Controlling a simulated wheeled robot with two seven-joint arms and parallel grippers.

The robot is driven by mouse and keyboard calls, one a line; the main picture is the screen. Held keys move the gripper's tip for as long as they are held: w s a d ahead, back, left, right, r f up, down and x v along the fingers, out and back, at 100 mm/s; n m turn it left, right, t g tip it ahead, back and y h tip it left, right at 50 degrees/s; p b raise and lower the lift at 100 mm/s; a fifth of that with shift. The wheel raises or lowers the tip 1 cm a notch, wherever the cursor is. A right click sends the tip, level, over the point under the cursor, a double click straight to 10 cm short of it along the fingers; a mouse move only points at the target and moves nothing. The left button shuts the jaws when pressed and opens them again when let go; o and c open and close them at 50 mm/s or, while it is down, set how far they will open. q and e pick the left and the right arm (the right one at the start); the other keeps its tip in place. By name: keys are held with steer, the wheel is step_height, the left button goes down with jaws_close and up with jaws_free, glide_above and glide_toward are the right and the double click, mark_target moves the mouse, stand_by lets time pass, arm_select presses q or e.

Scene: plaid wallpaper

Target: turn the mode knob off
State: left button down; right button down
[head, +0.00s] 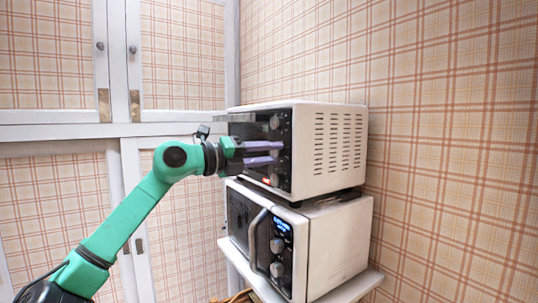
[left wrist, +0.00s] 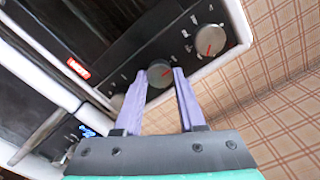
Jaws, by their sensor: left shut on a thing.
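The white toaster oven (head: 330,150) stands on the microwave and has a black control panel with a column of knobs. My left gripper (head: 280,153) reaches in from the left, its purple fingers at the middle knob. The upper knob (head: 275,122) is free and also shows in the left wrist view (left wrist: 208,40). The lower knob (head: 275,180) is free. The knob labels are too small to read. My right gripper is not in view.
The microwave (head: 340,245) below has a handle, a lit blue display (left wrist: 88,131) and its own knobs. It stands on a white shelf (head: 350,289). A plaid wall (head: 450,150) is close on the right. Plaid-panelled cupboards (head: 180,55) are on the left.

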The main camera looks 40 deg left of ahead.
arm_select(q)
steer(key=c, duration=0.5)
jaws_free()
steer(key=b+v, duration=1)
steer(key=v, duration=0.4)
steer(key=shift+s, duration=0.3)
steer(key=shift+a, duration=0.1)
